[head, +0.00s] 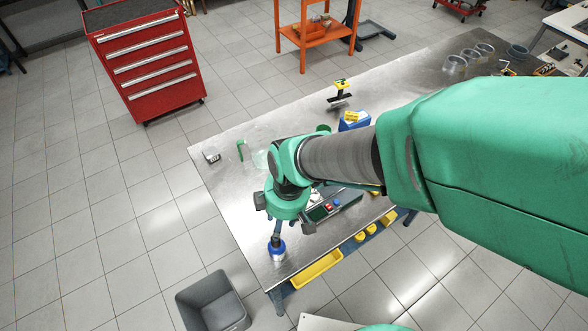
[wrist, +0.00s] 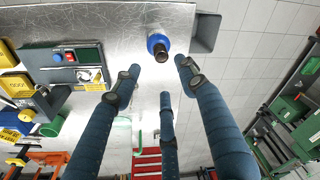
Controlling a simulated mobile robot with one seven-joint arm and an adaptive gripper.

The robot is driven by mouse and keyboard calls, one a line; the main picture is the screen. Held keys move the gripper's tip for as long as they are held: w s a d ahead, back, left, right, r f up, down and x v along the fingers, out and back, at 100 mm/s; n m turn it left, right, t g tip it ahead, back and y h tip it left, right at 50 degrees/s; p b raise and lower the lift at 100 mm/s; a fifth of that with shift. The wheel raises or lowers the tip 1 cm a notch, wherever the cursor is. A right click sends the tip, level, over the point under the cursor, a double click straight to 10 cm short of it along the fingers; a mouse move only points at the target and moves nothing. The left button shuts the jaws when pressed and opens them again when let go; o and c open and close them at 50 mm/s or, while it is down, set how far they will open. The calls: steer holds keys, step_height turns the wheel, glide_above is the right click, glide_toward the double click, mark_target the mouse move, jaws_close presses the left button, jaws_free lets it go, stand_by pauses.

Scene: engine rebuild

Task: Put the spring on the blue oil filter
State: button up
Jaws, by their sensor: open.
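The blue oil filter (head: 277,256) stands upright near the front corner of the metal table. In the wrist view the blue filter (wrist: 155,41) lies past my fingertips, between the left and right ones. A dark, narrow cylinder (wrist: 162,53) stands on top of the filter and looks like the spring. Its coils are too small to make out, and it also shows in the head view (head: 276,240). My gripper (head: 284,216) is open and empty above the table, pointing down. Its fingers (wrist: 157,68) are spread and appear clear of the dark cylinder and the filter.
A panel with red and blue buttons (wrist: 70,57) lies beside the filter on the metal table (head: 225,180). A grey bin (head: 212,305) stands on the floor by the table corner. Yellow trays (head: 316,269) hang along the front edge. A red tool cabinet (head: 150,65) stands behind.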

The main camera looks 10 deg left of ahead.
steer(key=w+d+r+m+t, duration=0.2)
steer(key=d+r+m, duration=0.4)
steer(key=d+r, duration=0.55)
steer(key=w+d+r+m+t, duration=0.1)
steer(key=d+r+m+t, duration=0.1)
steer(key=d+r+m, duration=0.65)
steer(key=s+d+r+m, duration=0.1)
steer(key=s+d+r, duration=0.1)
steer(key=d, duration=0.4)
steer(key=s+d+r+m+t+h, duration=0.1)
steer(key=s+d+r+m, duration=0.1)
steer(key=d, duration=0.5)
step_height(320, 180, up, 2)
steer(key=shift+s+r+t+h, duration=0.15)
steer(key=shift+s+t+h, duration=0.15)
steer(key=shift+s, duration=0.25)
steer(key=shift+a, duration=0.1)
step_height(320, 180, down, 9)
steer(key=b, duration=0.9)
